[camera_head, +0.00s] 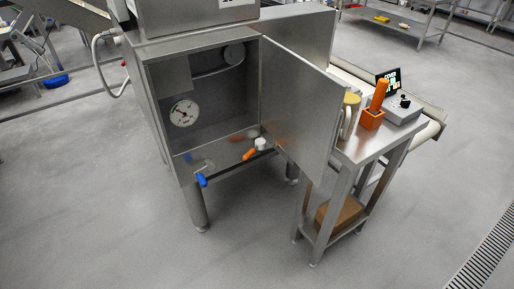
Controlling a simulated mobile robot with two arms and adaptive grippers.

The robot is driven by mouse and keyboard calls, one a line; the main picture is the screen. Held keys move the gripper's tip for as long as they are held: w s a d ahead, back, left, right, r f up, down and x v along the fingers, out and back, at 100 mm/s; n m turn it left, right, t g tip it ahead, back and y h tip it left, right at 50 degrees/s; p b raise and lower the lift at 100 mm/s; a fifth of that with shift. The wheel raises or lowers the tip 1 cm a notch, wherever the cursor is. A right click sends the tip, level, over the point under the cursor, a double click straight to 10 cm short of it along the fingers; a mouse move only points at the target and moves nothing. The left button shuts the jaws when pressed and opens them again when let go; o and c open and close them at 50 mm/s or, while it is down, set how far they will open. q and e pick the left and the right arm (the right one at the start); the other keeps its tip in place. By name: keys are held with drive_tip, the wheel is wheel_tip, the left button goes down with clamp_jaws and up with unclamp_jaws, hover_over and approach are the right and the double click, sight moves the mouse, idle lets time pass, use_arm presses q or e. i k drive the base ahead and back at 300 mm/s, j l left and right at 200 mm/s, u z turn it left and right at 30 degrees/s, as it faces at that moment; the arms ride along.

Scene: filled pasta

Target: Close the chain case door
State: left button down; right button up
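The chain case door (300,108) is a flat steel panel, hinged at the right side of the case opening. It stands open, swung out toward me and to the right. The chain case (218,104) is a steel box with a round dial gauge (184,113) and a round wheel (234,54) inside. A blue-handled item (201,180) and an orange-handled item (249,154) show at the lower edge of the opening. A small white round piece (260,144) is beside the orange one. Neither of my grippers shows in the head view.
A narrow steel stand (355,152) is close to the door's free edge, at the right. It bears an orange holder (371,119), a grey control box (402,108) and a yellowish mug-like item. A brown box (340,214) lies on its lower shelf. The floor in front is clear.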

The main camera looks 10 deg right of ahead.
sight(301, 104)
drive_tip(key=l+u, duration=0.2)
drive_tip(key=u, duration=0.15)
drive_tip(key=l+u, duration=0.45)
drive_tip(key=l, duration=0.6)
drive_tip(key=l+u, duration=0.15)
drive_tip(key=l, duration=0.55)
drive_tip(key=k+l+u, duration=0.1)
drive_tip(key=l, duration=0.6)
drive_tip(key=k+l+u, duration=0.1)
drive_tip(key=l, duration=0.6)
